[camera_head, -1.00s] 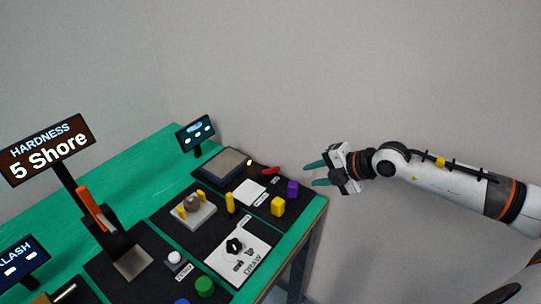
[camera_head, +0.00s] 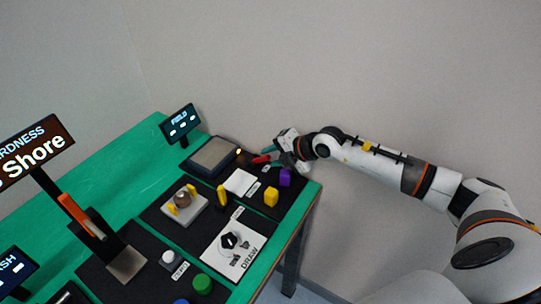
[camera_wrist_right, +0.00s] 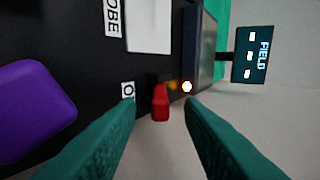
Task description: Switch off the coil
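A small red switch lever (camera_head: 261,159) sits at the far right part of the green bench; it also shows in the right wrist view (camera_wrist_right: 161,103). A glowing lamp (camera_wrist_right: 187,87) is right beside it. The grey-topped box (camera_head: 212,153), apparently the coil, lies just left of the lever. A screen reading FIELD (camera_head: 180,122) stands behind the box. My right gripper (camera_head: 270,156) is open. In the right wrist view its two teal fingers lie on either side of the lever, with visible gaps. I cannot tell whether the fingertips reach its depth. My left gripper is out of view.
A white pad (camera_head: 240,182), a purple block (camera_head: 285,177) and a yellow block (camera_head: 271,196) lie near the lever. A white panel marked DRAW with a black knob (camera_head: 229,241) is nearer. The HARDNESS screen (camera_head: 36,152) stands at left.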

